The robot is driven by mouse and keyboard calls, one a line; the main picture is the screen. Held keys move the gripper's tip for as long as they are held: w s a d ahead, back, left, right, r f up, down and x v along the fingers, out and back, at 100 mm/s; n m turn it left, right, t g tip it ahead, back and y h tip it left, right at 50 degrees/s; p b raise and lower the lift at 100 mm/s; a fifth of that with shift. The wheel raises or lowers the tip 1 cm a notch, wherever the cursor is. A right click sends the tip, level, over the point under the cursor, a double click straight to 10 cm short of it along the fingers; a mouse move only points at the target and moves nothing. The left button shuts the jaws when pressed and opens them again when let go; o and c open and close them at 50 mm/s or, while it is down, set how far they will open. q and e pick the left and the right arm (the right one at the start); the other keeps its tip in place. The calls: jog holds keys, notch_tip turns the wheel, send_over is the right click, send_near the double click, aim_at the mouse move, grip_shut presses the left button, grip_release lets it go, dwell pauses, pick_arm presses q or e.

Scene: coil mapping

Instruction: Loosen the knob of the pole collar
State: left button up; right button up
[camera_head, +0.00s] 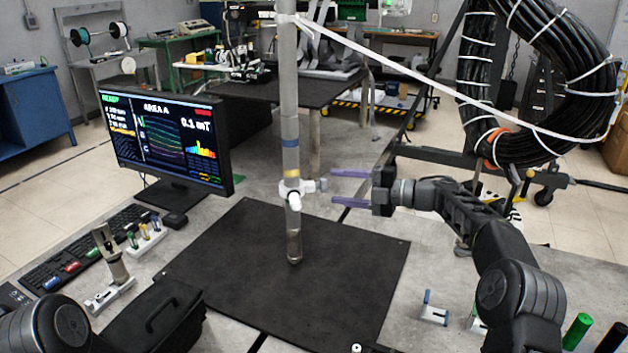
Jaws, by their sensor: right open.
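A grey pole (290,110) rises from the black mat, with blue and yellow bands on it. The white pole collar (291,189) sits around the pole below the yellow band. Its light knob (321,185) sticks out to the right, and another white rounded part faces the camera. My right gripper (334,187) is open, its two purple fingers pointing left, one above and one below the knob's level. The fingertips are close to the knob's right end; I cannot tell whether they touch it. My left gripper is not in view; only part of my left arm shows at the bottom left.
A black mat (225,270) lies clear around the pole's foot. A monitor (165,140) and a keyboard (75,255) stand at left. A white strap (420,77) runs from the pole to a cable coil (490,100) at right. A black case (155,318) sits front left.

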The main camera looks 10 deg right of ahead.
jog(key=shift+s+r, duration=0.15)
jog(key=shift+s, duration=0.05)
jog(key=p+x, duration=0.2)
jog(key=x, duration=0.6)
jog(key=shift+c, duration=0.3)
grip_shut()
dwell(0.4)
